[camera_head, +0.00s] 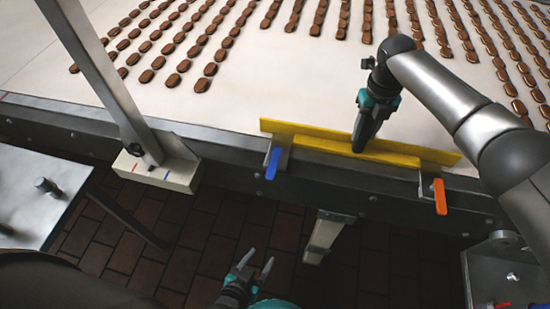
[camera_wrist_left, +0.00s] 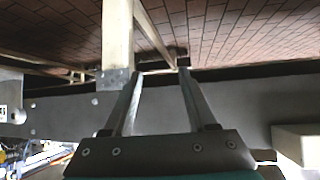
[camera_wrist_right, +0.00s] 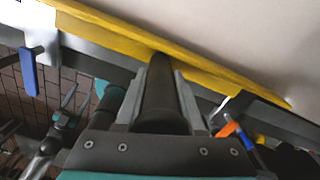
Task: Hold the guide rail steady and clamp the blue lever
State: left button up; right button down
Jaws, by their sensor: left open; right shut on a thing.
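The yellow guide rail (camera_head: 345,147) lies along the near edge of the conveyor, and it also shows in the right wrist view (camera_wrist_right: 120,35). The blue lever (camera_head: 273,163) hangs down at the rail's left clamp; the right wrist view shows it too (camera_wrist_right: 28,72). An orange lever (camera_head: 440,196) hangs at the right clamp. My right gripper (camera_head: 358,148) is shut on the rail near its middle; the exact grip is partly hidden. My left gripper (camera_head: 256,264) is open and empty, below the conveyor edge and apart from the blue lever. Its spread fingers fill the left wrist view (camera_wrist_left: 160,72).
Rows of brown biscuits (camera_head: 200,60) lie on the pale belt (camera_head: 290,75). A metal post on a box (camera_head: 158,170) stands left of the blue lever. A metal table (camera_head: 40,195) is at left. Brick floor (camera_head: 180,250) shows below.

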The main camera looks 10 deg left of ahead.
pick_arm(q)
jog(key=w+r+t, duration=0.4)
jog(key=w+r, duration=0.1)
jog(key=r, duration=0.4)
jog(key=n+t+y, duration=0.2)
jog(key=t, duration=0.2)
send_near(274, 160)
jog(key=w, duration=1)
jog(key=shift+d, duration=0.1)
jog(key=shift+c, duration=0.3)
grip_shut()
